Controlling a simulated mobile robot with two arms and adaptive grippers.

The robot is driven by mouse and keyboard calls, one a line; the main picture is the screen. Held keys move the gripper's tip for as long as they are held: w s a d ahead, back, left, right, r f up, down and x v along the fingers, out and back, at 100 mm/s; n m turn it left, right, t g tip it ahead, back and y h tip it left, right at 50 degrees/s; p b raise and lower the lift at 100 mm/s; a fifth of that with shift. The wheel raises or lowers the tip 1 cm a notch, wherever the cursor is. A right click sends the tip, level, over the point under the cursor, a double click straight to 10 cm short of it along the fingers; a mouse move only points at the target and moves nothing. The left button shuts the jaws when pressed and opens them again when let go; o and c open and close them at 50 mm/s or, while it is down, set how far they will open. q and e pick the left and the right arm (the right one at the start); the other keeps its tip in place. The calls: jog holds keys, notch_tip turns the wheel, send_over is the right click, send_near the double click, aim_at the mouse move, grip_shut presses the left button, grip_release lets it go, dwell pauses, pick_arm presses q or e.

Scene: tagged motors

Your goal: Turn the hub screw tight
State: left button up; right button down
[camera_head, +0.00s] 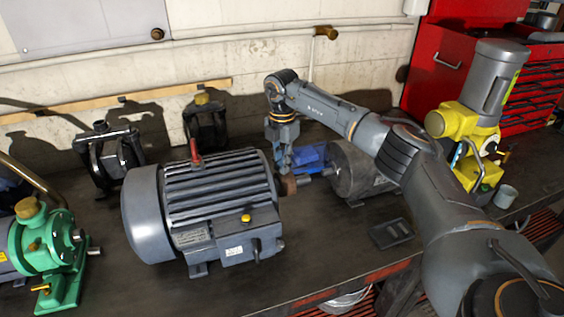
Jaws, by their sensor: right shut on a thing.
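The large grey motor (225,195) lies on its side on the dark bench, its shaft end to the right. A rusty brown hub (288,185) sits on that shaft, between this motor and a darker grey machine (352,170). My right arm reaches over from the right, and my right gripper (284,168) points down at the hub. Its fingers are shut at the top of the hub, where the hub screw is hidden between them. How far the screw stands out cannot be seen. My left gripper is out of view.
A green pump (45,245) stands at left, and black clamp-like stands (110,158) are behind. A blue block (310,156) lies behind the shaft. A yellow and grey machine (475,120) and a red tool cabinet (440,62) are at right. A dark flat plate (391,233) lies near the front edge.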

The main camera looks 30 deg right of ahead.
jog(key=shift+w+r, duration=0.1)
jog(key=shift+r, duration=0.2)
jog(key=c, duration=1.6)
grip_release()
jog(key=shift+o, duration=0.2)
jog(key=shift+s+a, duration=0.1)
jog(key=shift+s, duration=0.1)
jog(key=shift+r, duration=0.25)
notch_tip(320, 180, up, 12)
jog(key=shift+f, duration=0.2)
